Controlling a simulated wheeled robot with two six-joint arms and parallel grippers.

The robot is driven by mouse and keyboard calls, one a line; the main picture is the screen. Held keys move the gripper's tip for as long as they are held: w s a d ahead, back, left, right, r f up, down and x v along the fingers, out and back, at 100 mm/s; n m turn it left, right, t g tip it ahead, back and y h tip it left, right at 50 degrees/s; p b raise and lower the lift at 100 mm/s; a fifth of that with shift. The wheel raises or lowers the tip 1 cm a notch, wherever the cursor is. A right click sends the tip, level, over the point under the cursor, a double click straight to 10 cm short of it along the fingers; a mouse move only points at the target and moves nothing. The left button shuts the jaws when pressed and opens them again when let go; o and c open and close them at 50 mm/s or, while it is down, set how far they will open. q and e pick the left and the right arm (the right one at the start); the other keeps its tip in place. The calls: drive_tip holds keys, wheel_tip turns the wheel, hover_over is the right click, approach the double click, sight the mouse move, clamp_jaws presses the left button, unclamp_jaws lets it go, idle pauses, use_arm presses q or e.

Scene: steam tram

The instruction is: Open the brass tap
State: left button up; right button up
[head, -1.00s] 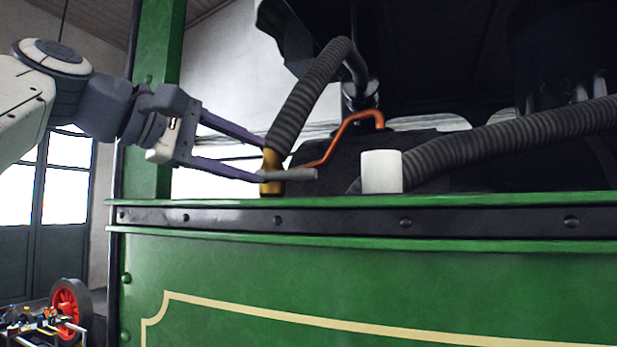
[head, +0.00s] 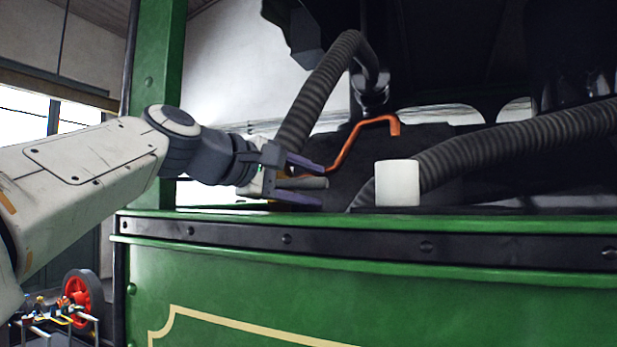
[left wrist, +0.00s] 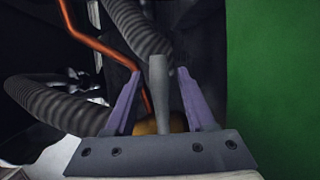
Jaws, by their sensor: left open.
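The brass tap has a grey lever handle (head: 308,183) that points to the right in the head view, just above the green ledge. Its brass body (left wrist: 150,127) shows at the base of the fingers in the left wrist view; in the head view it is mostly hidden behind my gripper. My left gripper (head: 321,184) is open, with one purple finger above the lever and one below it. In the left wrist view the lever (left wrist: 159,95) stands between the two fingers (left wrist: 159,72), with a gap visible on each side. My right gripper is not in view.
A ribbed grey hose (head: 320,92) rises behind the gripper, and an orange pipe (head: 352,135) runs close to it. A white cylinder (head: 398,183) stands to the right, before another ribbed hose (head: 510,138). The green tram side (head: 400,290) lies below.

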use_arm(q)
clamp_jaws()
drive_tip(key=shift+f, duration=0.1)
idle(1.4)
